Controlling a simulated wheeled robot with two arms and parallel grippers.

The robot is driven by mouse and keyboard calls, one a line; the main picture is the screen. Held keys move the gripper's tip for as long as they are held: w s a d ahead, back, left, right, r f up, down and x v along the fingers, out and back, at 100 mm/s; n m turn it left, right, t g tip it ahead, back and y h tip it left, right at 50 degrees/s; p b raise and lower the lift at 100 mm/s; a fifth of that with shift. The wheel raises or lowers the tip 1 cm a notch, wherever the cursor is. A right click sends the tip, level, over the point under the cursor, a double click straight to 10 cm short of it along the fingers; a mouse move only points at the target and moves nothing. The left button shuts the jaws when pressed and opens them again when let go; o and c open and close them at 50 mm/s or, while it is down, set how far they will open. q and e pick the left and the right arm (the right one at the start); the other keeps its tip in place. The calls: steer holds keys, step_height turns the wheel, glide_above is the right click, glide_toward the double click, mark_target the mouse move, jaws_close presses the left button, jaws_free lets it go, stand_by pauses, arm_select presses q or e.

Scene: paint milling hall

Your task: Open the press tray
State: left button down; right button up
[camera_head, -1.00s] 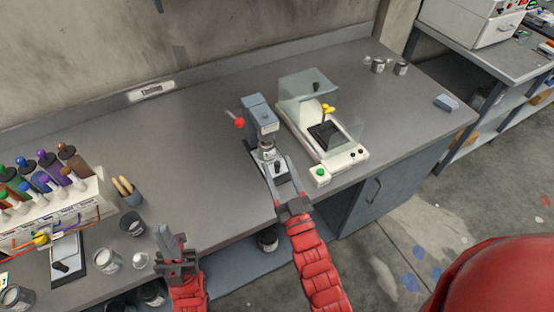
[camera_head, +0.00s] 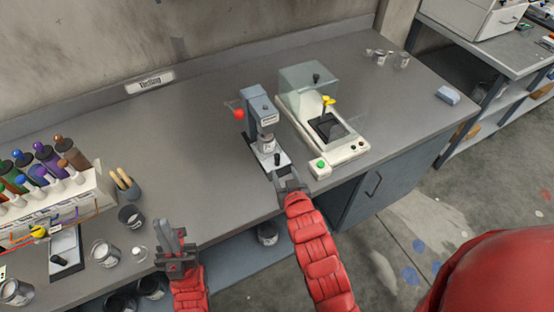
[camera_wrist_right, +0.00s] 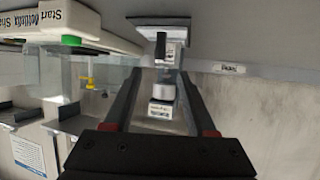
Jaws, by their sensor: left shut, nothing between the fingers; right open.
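The grey press (camera_head: 259,112) with a red knob stands upright on the bench. Its pale tray (camera_head: 277,160) lies low at its front and looks pushed in under the press head. My right gripper (camera_head: 283,176) is open at the front of this tray. My left gripper (camera_head: 172,240) is shut and empty at the bench's front edge, away from the press.
A white shaker machine (camera_head: 345,150) with a clear lid and a green button stands close right of the press. A rack of coloured bottles (camera_head: 55,195), a brush cup (camera_head: 126,190) and jars stand at left.

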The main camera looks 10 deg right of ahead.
mark_target(278, 157)
steer(key=p+x, duration=0.3)
steer(key=x, duration=0.6)
steer(key=shift+r, duration=0.15)
steer(key=shift+x, duration=0.9)
steer(key=shift+s, duration=0.1)
jaws_close()
stand_by(0.4)
